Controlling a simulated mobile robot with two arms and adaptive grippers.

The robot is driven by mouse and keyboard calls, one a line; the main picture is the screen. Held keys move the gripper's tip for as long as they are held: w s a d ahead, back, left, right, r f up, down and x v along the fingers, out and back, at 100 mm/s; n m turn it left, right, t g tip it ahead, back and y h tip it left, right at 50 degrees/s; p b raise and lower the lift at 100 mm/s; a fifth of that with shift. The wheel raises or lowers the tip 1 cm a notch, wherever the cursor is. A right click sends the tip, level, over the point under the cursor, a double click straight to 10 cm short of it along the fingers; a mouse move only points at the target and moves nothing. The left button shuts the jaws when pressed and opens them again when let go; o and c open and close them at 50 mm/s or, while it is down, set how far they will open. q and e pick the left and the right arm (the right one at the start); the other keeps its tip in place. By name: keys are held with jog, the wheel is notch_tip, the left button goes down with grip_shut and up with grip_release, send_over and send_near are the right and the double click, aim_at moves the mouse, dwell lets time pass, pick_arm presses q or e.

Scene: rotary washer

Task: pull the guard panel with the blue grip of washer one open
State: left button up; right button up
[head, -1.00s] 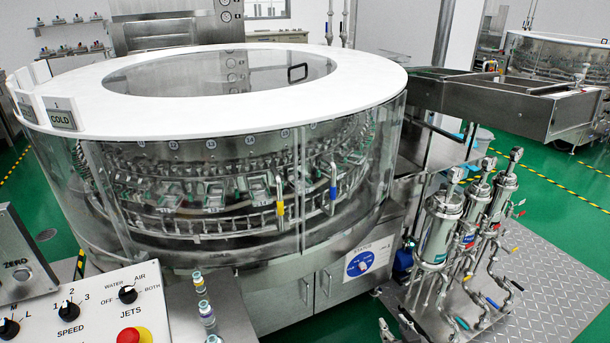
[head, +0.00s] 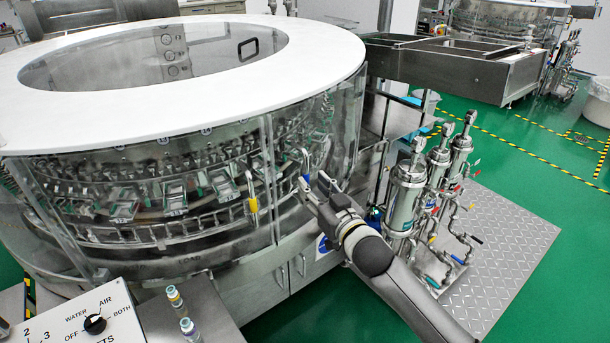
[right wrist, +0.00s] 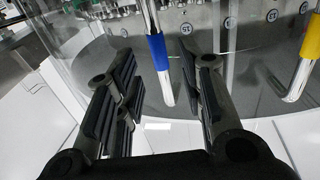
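Washer one is the large round machine with a white ring top (head: 190,112) and clear curved guard panels. The guard panel (head: 340,135) with the blue grip stands in line with the washer's curved wall. Its blue grip (head: 306,179) is partly hidden behind my right gripper (head: 312,184). In the right wrist view the blue grip (right wrist: 158,56) is on an upright metal handle. My right gripper (right wrist: 158,68) is open, with one finger on each side of the handle and gaps visible. A yellow grip (head: 252,205) is on the neighbouring panel. My left gripper is not in view.
Metal filter housings with pipes (head: 405,190) stand right of the washer on a tread plate (head: 500,250), close to my right arm. A steel outfeed table (head: 480,70) is behind them. A control panel (head: 85,320) and small vials (head: 175,297) are at the front left.

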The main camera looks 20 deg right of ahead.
aim_at(308, 179)
jog(key=shift+w+a, duration=0.25)
jog(key=shift+w, duration=0.95)
jog(key=shift+w+a, duration=0.2)
jog(key=shift+w, duration=1)
grip_shut()
